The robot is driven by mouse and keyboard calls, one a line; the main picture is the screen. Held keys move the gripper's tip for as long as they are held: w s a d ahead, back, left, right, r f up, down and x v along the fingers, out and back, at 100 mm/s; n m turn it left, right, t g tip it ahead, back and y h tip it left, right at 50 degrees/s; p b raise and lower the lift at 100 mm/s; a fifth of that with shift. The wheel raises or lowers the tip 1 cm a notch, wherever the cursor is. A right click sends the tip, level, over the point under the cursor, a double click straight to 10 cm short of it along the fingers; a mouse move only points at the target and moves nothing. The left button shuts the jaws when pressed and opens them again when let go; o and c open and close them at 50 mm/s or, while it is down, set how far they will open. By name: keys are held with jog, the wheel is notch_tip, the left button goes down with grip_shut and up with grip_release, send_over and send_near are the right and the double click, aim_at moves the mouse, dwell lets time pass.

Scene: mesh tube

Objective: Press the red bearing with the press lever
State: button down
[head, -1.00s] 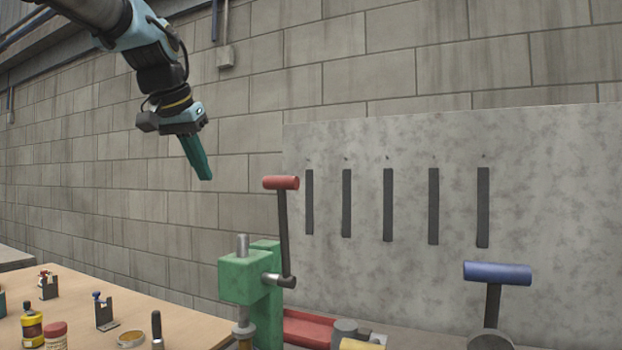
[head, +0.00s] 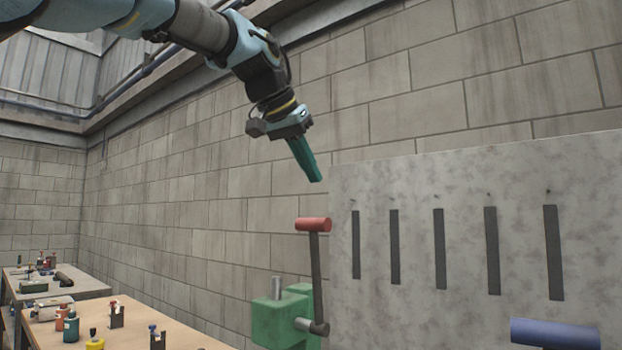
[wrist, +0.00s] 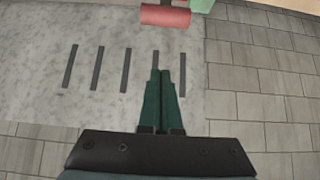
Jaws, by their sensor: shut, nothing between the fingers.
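The green press (head: 281,318) stands at the bottom middle of the head view, its lower part cut off by the frame. Its dark lever rises upright on the right side and ends in a red crosswise handle (head: 313,224). In the wrist view the red handle (wrist: 166,16) is at the top edge, beyond the fingertips. My gripper (head: 319,180) is shut and empty, pointing down, a little above the handle and apart from it. It also shows in the wrist view (wrist: 160,73) with both green fingers together. The red bearing is not visible.
A grey panel (head: 462,190) with several dark slots stands right of the press. A blue handle (head: 555,334) is at the bottom right. A wooden table (head: 190,338) with small items lies lower left, another table (head: 85,287) behind it. Space around my gripper is clear.

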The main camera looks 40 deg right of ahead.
jog(key=f, duration=0.2)
jog(key=d+f+p, duration=0.1)
jog(key=f, duration=0.2)
jog(key=f+p, duration=0.1)
jog(key=f, duration=0.1)
jog(key=shift+w+d+f, duration=0.25)
jog(key=shift+d, duration=0.15)
jog(key=shift+f, duration=0.15)
